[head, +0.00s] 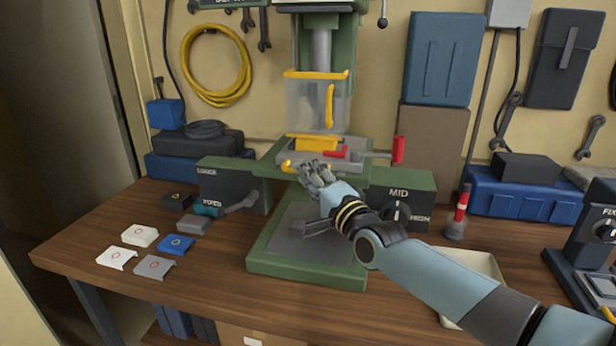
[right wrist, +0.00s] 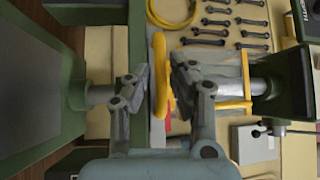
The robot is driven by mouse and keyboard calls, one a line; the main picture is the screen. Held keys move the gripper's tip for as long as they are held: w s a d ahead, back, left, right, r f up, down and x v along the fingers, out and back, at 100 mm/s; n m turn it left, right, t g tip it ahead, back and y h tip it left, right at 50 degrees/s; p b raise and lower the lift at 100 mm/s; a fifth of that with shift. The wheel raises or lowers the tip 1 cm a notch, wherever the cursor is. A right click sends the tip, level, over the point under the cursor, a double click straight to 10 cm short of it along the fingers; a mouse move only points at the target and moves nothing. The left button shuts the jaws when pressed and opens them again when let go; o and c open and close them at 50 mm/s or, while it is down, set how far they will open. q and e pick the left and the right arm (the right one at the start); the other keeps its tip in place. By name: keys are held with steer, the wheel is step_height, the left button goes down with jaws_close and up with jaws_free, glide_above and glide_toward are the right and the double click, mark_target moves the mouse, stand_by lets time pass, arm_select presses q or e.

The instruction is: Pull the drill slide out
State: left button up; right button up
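The drill press stands in the middle of the bench with a green base (head: 305,270). Its slide (head: 345,156) is a grey plate at table height, with a yellow block (head: 318,144) on top. A yellow handle (head: 289,165) is at the slide's front; it also shows upright in the right wrist view (right wrist: 159,75). My right gripper (head: 309,170) is at this handle, hiding part of it. In the right wrist view, my right gripper's fingers (right wrist: 160,78) are apart, one on each side of the handle, with small gaps. My left gripper is not in view.
A clear guard with a yellow rim (head: 318,74) hangs above the slide. A red-handled lever (head: 398,151) sticks out right. Control boxes (head: 232,187) (head: 402,200) flank the press. Several small covers (head: 141,236) lie on the left of the bench. A pale tray (head: 480,265) is partly behind my right arm.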

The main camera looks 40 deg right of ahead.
steer(key=shift+c, duration=0.4)
jaws_close()
